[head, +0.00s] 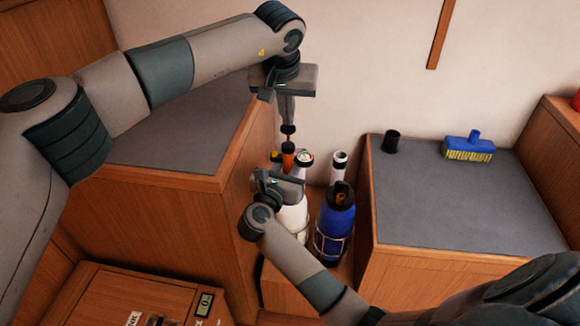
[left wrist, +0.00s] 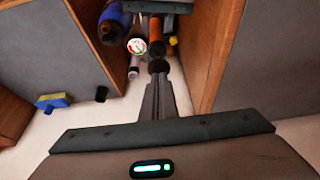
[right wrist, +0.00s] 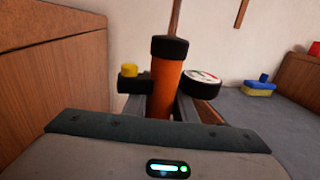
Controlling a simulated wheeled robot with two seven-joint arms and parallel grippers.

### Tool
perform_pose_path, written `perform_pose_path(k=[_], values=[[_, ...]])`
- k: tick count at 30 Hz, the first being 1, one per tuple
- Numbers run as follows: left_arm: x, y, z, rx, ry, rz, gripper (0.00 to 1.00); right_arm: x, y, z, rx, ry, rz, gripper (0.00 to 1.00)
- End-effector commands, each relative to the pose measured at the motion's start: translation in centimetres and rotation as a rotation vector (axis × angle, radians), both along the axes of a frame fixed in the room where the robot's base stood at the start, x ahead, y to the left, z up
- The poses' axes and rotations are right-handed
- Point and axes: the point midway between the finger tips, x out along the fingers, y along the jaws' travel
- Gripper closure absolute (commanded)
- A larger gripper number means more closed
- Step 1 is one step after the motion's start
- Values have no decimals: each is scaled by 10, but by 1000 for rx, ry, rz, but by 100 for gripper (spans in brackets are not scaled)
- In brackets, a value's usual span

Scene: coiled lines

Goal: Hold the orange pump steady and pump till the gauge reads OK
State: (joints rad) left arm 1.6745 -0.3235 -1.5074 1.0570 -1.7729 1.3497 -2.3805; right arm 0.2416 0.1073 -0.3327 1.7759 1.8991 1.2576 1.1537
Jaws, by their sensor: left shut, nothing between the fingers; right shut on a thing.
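The orange pump (head: 288,160) stands upright between the two cabinets, with a black cap (right wrist: 169,48) on top. A round gauge (right wrist: 201,84) with a white face and coloured marks sits at its side; its reading is too small to tell. A yellow knob (right wrist: 129,70) is on the other side. My right gripper (right wrist: 170,112) is shut on the orange body, one finger on each side. My left gripper (head: 288,130) is shut and empty, fingers pointing down just above the cap; it also shows in the left wrist view (left wrist: 158,68). No finger shows on the cap in the right wrist view.
A blue bottle (head: 335,222) in a wire holder and a white bottle (head: 290,222) stand low beside the pump. A grey-topped cabinet (head: 440,205) at right bears a black cup (head: 391,141) and a blue brush (head: 468,148). Another cabinet (head: 175,145) is close at left.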

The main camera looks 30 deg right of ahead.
Motion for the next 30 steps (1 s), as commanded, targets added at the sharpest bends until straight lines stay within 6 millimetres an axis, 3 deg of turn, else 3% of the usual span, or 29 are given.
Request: perform_pose_path(k=[17, 30], values=[[0, 1, -31, 3, 1, 1, 100, 0, 0, 1, 0, -1, 0, 100], [1, 1, -8, 3, -1, 1, 100, 0, 0, 1, -1, -2, 0, 100]])
